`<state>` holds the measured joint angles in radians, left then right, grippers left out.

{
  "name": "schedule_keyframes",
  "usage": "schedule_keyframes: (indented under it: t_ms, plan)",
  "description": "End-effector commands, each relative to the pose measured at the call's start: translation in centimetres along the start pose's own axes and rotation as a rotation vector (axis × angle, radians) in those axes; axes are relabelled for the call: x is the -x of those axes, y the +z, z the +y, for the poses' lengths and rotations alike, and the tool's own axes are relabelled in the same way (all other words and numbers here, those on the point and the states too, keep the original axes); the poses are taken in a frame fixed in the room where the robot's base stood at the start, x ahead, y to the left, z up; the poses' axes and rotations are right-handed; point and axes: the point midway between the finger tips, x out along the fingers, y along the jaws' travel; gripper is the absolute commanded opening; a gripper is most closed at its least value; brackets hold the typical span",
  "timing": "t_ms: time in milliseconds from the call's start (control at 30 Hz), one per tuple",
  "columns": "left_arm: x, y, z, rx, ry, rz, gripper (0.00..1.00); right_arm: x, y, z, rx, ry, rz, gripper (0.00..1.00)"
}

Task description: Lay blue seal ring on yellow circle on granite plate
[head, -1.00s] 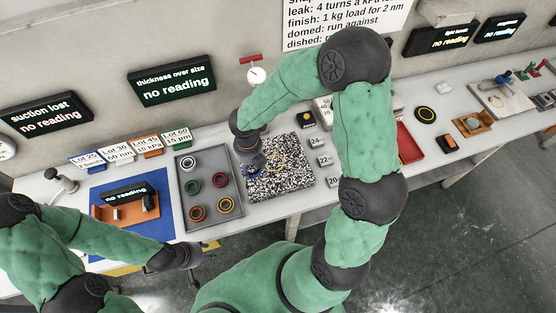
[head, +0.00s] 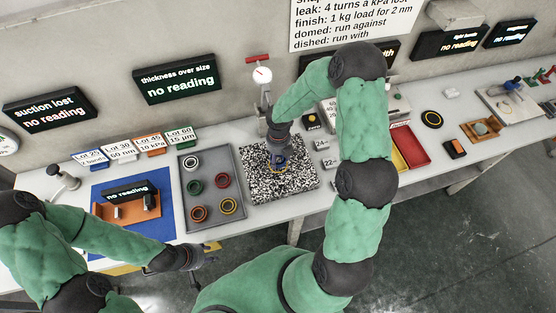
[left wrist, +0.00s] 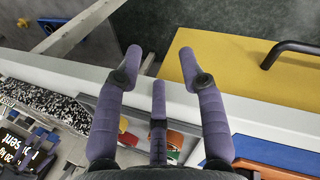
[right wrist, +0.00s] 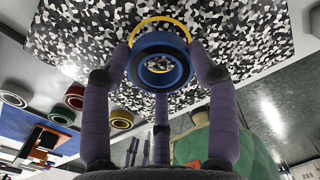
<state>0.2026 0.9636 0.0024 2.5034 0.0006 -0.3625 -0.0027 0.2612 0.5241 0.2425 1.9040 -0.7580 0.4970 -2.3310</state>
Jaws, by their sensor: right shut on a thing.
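The blue seal ring (right wrist: 160,62) is gripped between the fingers of my right gripper (right wrist: 160,58), seen in the right wrist view. The yellow circle (right wrist: 163,24) lies on the speckled granite plate (right wrist: 240,30), partly hidden behind the ring. In the head view the ring (head: 279,161) is low over the granite plate (head: 262,188), at the yellow circle (head: 284,171). I cannot tell if the ring touches the plate. My left gripper (head: 207,256) is open and empty in front of the bench; its spread fingers (left wrist: 160,62) show in the left wrist view.
A grey tray (head: 209,179) with several coloured rings is left of the plate. A blue mat (head: 105,220) with an orange fixture (head: 125,208) lies further left. Number blocks (head: 325,144) stand right of the plate, and a dial gauge stand (head: 262,90) is behind it.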

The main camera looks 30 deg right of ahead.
Motion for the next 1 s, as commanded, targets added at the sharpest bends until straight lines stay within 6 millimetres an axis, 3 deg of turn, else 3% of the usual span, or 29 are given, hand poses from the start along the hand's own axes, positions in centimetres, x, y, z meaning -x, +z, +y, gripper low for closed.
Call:
schedule_keyframes:
  t_ms: [33, 133, 533, 567, 633, 1000]
  plan:
    - [-0.4, 0.0, -0.1, 0.0, 0.0, 0.0, 0.4, -1.2, -0.2, 0.1, 0.0, 0.0, 0.006, 0.25]
    - [-0.6, 0.0, -0.2, 0.0, 0.0, 0.0, 0.4, -2.1, -0.1, 0.1, 0.001, 0.0, 0.003, 0.25]
    - [-0.7, 0.0, -0.2, 0.0, 0.0, 0.0, 0.4, -2.5, -0.1, 0.1, 0.0, 0.001, 0.003, 0.25]
    - [-0.7, 0.0, -0.2, 0.0, 0.0, 0.0, 0.4, -2.5, -0.1, 0.1, 0.0, 0.001, 0.003, 0.65]
    - [-0.7, 0.0, -0.2, 0.0, 0.0, 0.0, 0.4, -2.5, -0.1, 0.1, 0.0, 0.001, 0.003, 0.83]
    - [-0.6, 0.0, -0.2, 0.0, 0.0, 0.0, 0.4, -2.3, -0.1, 0.1, 0.0, 0.0, 0.003, 0.83]
